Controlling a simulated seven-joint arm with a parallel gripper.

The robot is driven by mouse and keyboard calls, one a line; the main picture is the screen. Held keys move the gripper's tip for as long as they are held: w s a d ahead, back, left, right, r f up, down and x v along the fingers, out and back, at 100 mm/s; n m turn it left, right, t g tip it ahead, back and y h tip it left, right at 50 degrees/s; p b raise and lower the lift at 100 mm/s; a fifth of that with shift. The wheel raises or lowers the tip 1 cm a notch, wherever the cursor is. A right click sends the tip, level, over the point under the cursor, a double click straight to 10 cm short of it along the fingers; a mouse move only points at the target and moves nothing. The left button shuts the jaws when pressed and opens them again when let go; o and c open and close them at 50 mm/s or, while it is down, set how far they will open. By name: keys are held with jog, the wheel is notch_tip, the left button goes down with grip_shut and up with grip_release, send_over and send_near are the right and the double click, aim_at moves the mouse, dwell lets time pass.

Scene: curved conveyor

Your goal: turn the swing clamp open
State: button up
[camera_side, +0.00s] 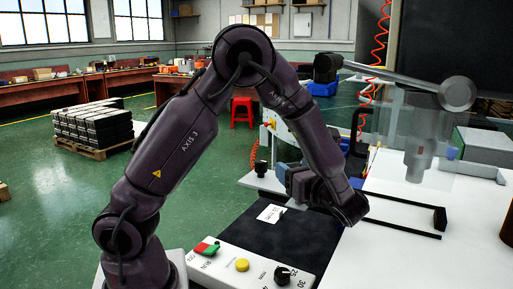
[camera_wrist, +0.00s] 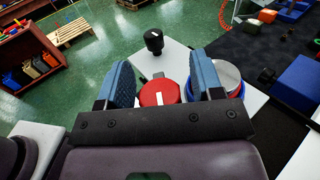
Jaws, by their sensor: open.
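My gripper (camera_side: 283,176) is low beside the white plate in the side view, with its fingers apart. In the wrist view my gripper (camera_wrist: 163,70) has two blue padded fingers, open. A round red cap with a white bar (camera_wrist: 158,93) shows between them, nearer the left finger; I cannot tell whether either finger touches it. A black knob on a stem (camera_wrist: 154,40) stands on the white plate beyond the fingertips; it also shows in the side view (camera_side: 260,168). I cannot tell for sure which of these is the swing clamp. The red cap is hidden in the side view.
A silver disc with a blue rim (camera_wrist: 228,76) is right behind the right finger. A blue block (camera_wrist: 298,84) lies farther right. A control panel (camera_side: 245,262) with red-green switch, yellow button and black dial stands in front. A dark belt (camera_side: 265,235) runs behind it.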

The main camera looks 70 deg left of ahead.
jog(key=shift+w+d+m+t, duration=0.15)
jog(key=shift+m+t, duration=0.55)
jog(key=shift+t, duration=0.4)
jog(key=d+f+n+h, duration=0.1)
jog(key=d+f, duration=0.1)
jog(key=d, duration=1.1)
jog(key=s+n+g+h, duration=0.2)
jog(key=s+n+h, duration=0.5)
jog(key=n+h, duration=0.25)
jog(key=s+r+n+t+h, duration=0.3)
jog(key=r+t, duration=0.1)
jog(key=r, duration=0.2)
jog(key=s+a+r+n+t+h, duration=0.1)
jog(key=s+r+n+t+h, duration=0.2)
jog(key=r, duration=0.4)
jog(key=shift+s+a+n+t+h, duration=0.15)
jog(key=shift+n+t+h, duration=0.4)
jog(key=shift+t+h, duration=0.1)
jog(key=shift+f, duration=0.1)
